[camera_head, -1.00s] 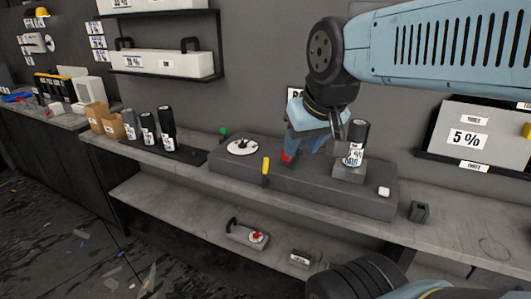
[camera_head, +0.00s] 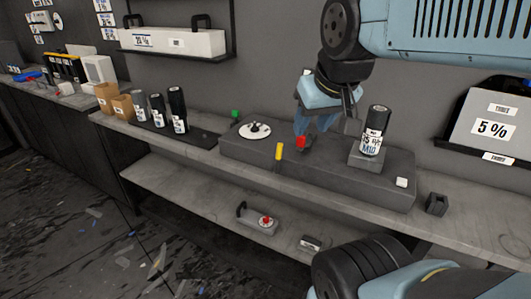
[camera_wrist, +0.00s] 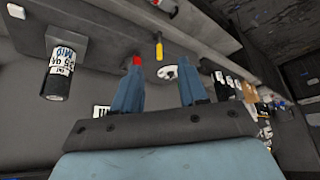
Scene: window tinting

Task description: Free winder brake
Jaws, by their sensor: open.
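The winder is a long dark grey block (camera_head: 335,181) on the bench. It carries a white disc (camera_head: 255,131) at its left and a standing black roll (camera_head: 376,124) with a white label at its right. A yellow-topped upright lever (camera_head: 279,151) stands at its front edge, and a red piece (camera_head: 302,142) on a dark mount sits between disc and roll. Which one is the brake is not marked. My gripper (camera_head: 314,127) is open and empty, just above the red piece. In the wrist view the red piece (camera_wrist: 137,61) shows at the tip of my left finger; contact cannot be told.
Black rolls (camera_head: 178,110) and cardboard boxes (camera_head: 122,107) stand to the left. A small dark holder (camera_head: 437,204) is on the bench at right. The lower shelf (camera_head: 190,205) bears a tool with a red knob (camera_head: 265,221). A wall rack with a 5 % box (camera_head: 490,128) is at right.

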